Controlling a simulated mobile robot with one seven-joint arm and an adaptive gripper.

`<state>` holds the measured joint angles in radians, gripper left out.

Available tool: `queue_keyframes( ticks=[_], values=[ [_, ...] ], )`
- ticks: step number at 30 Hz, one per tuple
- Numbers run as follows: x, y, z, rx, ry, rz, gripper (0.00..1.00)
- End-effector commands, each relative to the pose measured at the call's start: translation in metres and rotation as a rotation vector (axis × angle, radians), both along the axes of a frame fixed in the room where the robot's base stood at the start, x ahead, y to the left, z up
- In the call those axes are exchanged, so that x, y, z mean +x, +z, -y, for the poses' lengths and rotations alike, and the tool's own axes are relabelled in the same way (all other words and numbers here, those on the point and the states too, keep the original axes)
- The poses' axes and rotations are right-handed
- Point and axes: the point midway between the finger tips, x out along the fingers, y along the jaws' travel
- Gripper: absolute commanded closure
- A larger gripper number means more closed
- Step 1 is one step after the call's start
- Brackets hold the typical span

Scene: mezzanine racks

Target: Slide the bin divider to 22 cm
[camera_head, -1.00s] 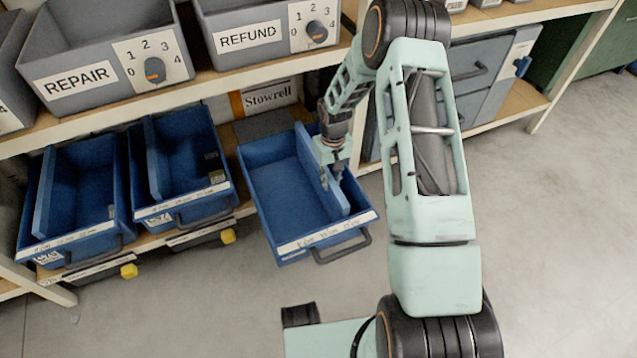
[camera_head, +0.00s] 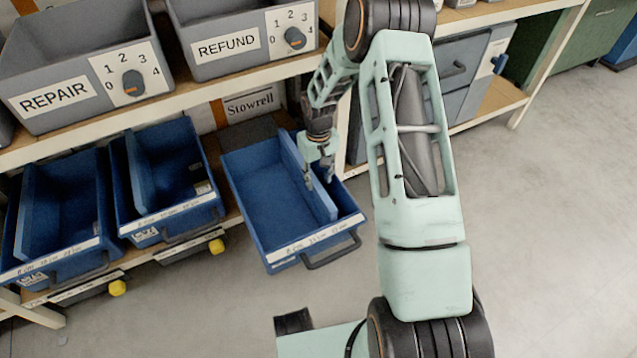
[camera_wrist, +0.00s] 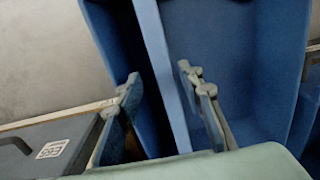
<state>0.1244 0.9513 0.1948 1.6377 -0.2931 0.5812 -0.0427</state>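The pulled-out blue bin (camera_head: 262,210) juts from the lower shelf in the head view, with a white scale strip (camera_head: 310,243) on its front rim; its marks are too small to read surely. A blue upright divider (camera_head: 322,203) runs front to back, nearer the right wall. My gripper (camera_head: 320,178) is over the bin at the divider. In the wrist view its two fingers (camera_wrist: 163,88) are apart, with the divider's top edge (camera_wrist: 158,45) between them. Gaps show on both sides of the divider. How deep the fingertips reach beside it is unclear.
Two more blue bins with dividers (camera_head: 165,170) (camera_head: 62,205) stand to the left. Grey REPAIR (camera_head: 60,97) and REFUND (camera_head: 228,48) bins with dials sit on the shelf above. Grey drawers (camera_head: 462,70) stand to the right. The floor (camera_head: 555,220) at right is clear.

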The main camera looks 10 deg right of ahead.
Motion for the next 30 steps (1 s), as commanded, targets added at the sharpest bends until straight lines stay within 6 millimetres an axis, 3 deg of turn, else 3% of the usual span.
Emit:
queue_keyframes(
  ticks=[6,12,18,30],
  values=[
    [0.002,0.049,0.001,-0.001,-0.001,0.005,0.65],
    [0.001,0.078,0.001,-0.001,-0.001,0.003,0.65],
    [0.001,0.088,0.001,0.0,-0.001,0.002,0.65],
    [0.0,0.088,0.001,-0.001,-0.001,0.001,0.65]
  ],
)
